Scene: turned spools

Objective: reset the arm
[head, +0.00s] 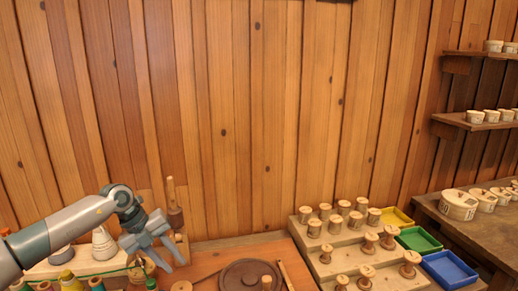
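My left arm (75,220) comes in from the left edge and reaches over the left part of the workbench. My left gripper (166,266) points down and to the right, with its two fingers spread apart. I see nothing held between them. It is in front of a wooden stand and some pale turned pieces, and partly hides them. My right gripper is not in view.
Wooden spools (367,246) stand on a stepped wooden rack at right. Yellow (397,217), green (418,239) and blue (449,269) trays lie beside it. A dark round disc (243,275) is on the red-brown bench. Coloured thread spools (69,281) stand at lower left.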

